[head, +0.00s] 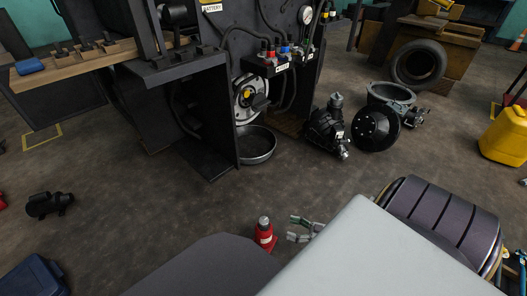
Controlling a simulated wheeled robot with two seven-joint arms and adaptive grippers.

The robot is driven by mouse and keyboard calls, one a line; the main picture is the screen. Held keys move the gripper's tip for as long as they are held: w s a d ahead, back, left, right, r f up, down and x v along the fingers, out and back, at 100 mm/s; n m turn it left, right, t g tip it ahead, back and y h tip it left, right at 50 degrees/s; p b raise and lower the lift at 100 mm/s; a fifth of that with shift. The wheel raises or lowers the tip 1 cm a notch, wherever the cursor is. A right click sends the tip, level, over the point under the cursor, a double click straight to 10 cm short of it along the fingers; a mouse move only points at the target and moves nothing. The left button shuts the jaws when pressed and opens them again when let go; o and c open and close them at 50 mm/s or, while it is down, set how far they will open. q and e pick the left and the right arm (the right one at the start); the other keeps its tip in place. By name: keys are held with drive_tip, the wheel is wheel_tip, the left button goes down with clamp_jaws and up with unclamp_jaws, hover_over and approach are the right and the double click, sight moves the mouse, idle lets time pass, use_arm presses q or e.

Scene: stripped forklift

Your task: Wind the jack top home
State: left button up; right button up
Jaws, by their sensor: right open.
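A small red jack (264,237) stands upright on the floor at the lower middle of the head view. Its grey round top (263,222) sticks up above the red body. My right gripper (294,228) is just to the right of the jack, with its fingers pointing left towards it. The fingers are spread apart and nothing shows between them. A small gap shows between the fingertips and the jack. Part of the jack's base is hidden by a dark grey shape in front. My left gripper is not in view.
The stripped forklift (213,125) stands behind, with a round pan (256,146) under it. A dark motor (49,204) and a blue case (34,277) lie at left. A yellow can (505,137) stands at right. The floor between jack and forklift is clear.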

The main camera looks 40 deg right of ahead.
sight(264, 221)
drive_tip(key=shift+n, duration=0.4)
drive_tip(key=shift+b+x, duration=0.55)
drive_tip(key=shift+x, duration=6.35)
drive_tip(key=shift+c, duration=0.3)
drive_tip(key=c, duration=1)
